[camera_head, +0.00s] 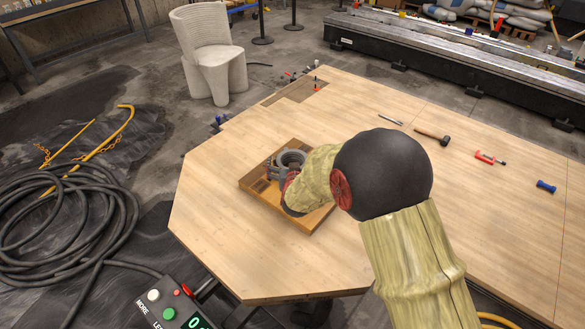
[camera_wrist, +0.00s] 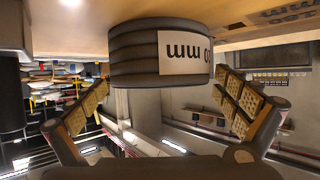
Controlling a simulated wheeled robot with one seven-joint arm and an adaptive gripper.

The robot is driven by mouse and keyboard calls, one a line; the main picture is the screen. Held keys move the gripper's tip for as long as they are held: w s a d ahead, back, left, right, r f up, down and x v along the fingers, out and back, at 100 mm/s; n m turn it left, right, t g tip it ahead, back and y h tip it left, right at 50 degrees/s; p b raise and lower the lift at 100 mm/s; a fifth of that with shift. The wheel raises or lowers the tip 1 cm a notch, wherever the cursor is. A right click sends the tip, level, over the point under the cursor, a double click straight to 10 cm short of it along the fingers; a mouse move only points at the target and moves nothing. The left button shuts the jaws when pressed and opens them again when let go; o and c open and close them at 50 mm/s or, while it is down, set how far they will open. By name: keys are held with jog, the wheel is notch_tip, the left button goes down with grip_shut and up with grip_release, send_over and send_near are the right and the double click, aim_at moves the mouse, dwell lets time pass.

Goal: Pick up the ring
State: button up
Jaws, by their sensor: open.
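The ring (camera_head: 291,156) is grey and stands in a shallow wooden tray (camera_head: 311,226) on the table. My gripper (camera_head: 283,172) is at the ring, partly hidden behind my arm in the head view. In the wrist view the ring (camera_wrist: 135,68) is dark grey and layered, with a white label (camera_wrist: 186,56) reading "mm" upside down. My gripper's two padded fingers (camera_wrist: 163,90) are spread wide, one on each side of the ring. I cannot tell whether either finger touches it. Nothing is held.
The wooden table (camera_head: 230,245) is mostly clear around the tray. A hammer (camera_head: 432,137), a red clamp (camera_head: 490,158) and a blue tool (camera_head: 546,186) lie to the right. A white chair (camera_head: 208,55) stands behind, and black hose (camera_head: 65,225) lies on the left floor.

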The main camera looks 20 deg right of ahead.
jog(key=shift+c, duration=0.4)
jog(key=c, duration=1.6)
jog(key=shift+r, duration=0.2)
jog(key=shift+c, duration=0.3)
